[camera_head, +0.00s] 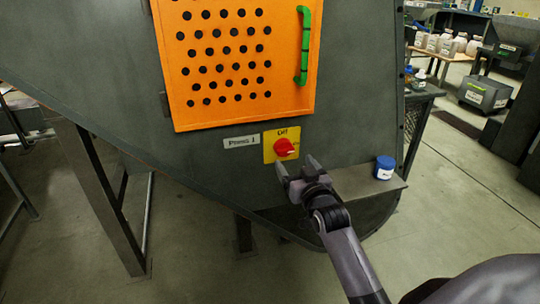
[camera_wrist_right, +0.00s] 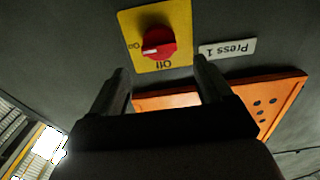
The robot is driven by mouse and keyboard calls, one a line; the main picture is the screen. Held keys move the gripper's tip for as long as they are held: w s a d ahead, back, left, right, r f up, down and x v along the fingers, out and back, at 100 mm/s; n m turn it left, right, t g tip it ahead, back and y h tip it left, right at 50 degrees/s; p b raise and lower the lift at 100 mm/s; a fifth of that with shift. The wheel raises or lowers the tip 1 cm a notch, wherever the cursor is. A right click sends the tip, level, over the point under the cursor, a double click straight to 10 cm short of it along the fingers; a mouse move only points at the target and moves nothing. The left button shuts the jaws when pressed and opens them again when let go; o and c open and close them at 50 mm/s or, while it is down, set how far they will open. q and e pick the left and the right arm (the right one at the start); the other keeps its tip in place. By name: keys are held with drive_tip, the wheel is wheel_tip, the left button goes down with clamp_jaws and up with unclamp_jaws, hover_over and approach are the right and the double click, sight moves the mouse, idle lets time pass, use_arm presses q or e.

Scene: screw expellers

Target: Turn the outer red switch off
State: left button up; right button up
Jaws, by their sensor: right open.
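The red switch (camera_head: 284,147) is a rotary knob on a yellow plate (camera_head: 268,151) on the sloping grey machine wall, below the orange panel. In the right wrist view the red switch (camera_wrist_right: 159,42) shows with the plate lettered "On" and "Off"; the picture is turned over there. My right gripper (camera_head: 298,163) is open and empty, just below and right of the knob in the head view. In the wrist view its two fingers (camera_wrist_right: 164,76) stand apart, with the knob beyond their tips, not between them. My left gripper is not in view.
A "Press 1" label (camera_head: 241,142) sits left of the yellow plate. The orange perforated panel (camera_head: 288,108) with a green handle (camera_head: 304,50) is above. A blue-lidded jar (camera_head: 384,168) stands on a ledge (camera_head: 392,183) to the right.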

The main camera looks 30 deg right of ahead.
sight(287, 151)
drive_tip(key=b+x, duration=0.1)
drive_tip(key=x, duration=0.4)
drive_tip(key=shift+d, duration=0.15)
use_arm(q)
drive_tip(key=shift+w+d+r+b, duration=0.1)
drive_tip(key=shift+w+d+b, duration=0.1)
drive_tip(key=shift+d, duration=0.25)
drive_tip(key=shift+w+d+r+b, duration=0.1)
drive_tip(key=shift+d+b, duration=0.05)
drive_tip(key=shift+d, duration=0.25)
use_arm(e)
drive_tip(key=shift+x, duration=1.1)
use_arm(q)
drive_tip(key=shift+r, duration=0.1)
use_arm(e)
drive_tip(key=shift+r, duration=0.1)
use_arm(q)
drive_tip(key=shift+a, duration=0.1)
use_arm(e)
drive_tip(key=c, duration=0.9)
